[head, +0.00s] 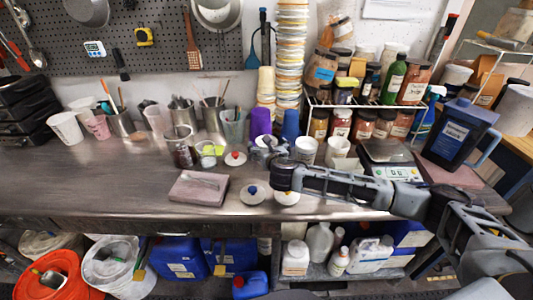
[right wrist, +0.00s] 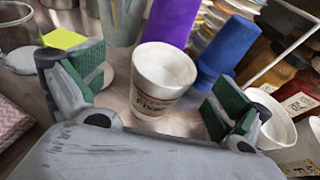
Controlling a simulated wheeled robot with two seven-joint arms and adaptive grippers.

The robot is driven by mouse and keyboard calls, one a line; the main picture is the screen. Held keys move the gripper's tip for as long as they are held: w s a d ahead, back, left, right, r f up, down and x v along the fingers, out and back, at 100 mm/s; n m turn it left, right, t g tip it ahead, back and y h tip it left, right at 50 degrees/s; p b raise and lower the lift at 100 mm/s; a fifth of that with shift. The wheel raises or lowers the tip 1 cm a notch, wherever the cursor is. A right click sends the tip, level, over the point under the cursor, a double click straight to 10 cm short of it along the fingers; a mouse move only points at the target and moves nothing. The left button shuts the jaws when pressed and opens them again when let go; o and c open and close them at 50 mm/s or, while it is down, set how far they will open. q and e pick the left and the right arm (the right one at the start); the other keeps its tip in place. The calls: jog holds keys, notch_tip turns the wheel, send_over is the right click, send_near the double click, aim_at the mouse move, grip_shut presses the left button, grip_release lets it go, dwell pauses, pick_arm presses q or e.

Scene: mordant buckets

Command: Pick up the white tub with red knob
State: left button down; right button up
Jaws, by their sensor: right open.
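The white tub with a red knob (head: 235,159) sits on the steel bench in the head view, in front of the cups. My right gripper (head: 267,147) is just to the right of it, apart from it, with its arm reaching in from the right. In the right wrist view my right gripper (right wrist: 155,88) is open, with green pads and nothing held. A white printed cup (right wrist: 160,82) stands beyond and between the fingers. A pale round edge shows behind the left finger; I cannot tell whether it is the tub. My left gripper is not in view.
A white tub with a blue knob (head: 252,194) and another white tub (head: 286,198), partly behind my arm, stand nearer the front edge. A pinkish block (head: 199,188) lies left of them. The bench's front left is clear.

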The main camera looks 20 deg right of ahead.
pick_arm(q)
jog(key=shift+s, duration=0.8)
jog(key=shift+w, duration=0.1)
